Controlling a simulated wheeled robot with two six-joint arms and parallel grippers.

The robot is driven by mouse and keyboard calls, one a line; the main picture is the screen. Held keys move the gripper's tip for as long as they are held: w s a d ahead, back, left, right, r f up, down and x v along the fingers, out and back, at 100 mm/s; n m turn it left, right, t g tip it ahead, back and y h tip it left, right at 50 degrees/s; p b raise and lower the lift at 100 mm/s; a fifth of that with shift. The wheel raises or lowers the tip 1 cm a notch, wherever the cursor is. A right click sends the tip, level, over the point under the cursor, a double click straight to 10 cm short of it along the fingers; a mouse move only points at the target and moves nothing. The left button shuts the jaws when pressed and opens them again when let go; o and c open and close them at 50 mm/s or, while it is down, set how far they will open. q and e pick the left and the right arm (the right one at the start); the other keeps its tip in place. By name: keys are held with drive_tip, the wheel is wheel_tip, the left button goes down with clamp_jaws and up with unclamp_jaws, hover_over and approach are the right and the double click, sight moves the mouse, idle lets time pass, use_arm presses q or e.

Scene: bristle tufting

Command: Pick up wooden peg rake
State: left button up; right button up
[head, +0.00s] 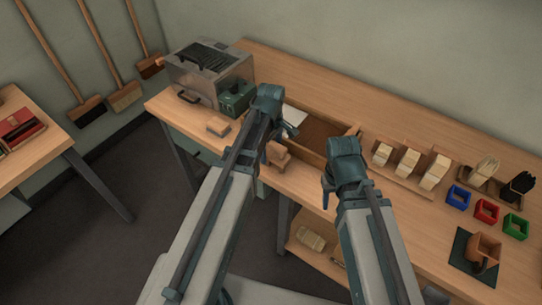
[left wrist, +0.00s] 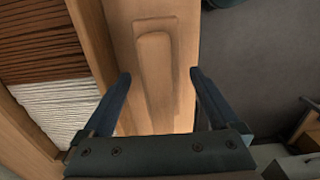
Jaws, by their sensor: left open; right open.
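My left gripper (left wrist: 159,76) is open, with one finger on each side of the piece and nothing held. In the head view my left gripper (head: 287,131) is over the front of the bench, beside a small wooden object (head: 278,154), and the arm partly hides this area. My right gripper (head: 326,196) is open and empty near the bench's front edge.
A wooden tray (head: 352,131) with brown and white fibre lies behind the grippers. Tufted blocks (head: 408,161) and blue, red and green bins (head: 486,211) stand at right.

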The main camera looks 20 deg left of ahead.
use_arm(q)
drive_tip(key=shift+r, duration=0.1)
clamp_jaws()
idle(0.3)
drive_tip(key=shift+r, duration=0.1)
use_arm(e)
drive_tip(key=shift+r, duration=0.15)
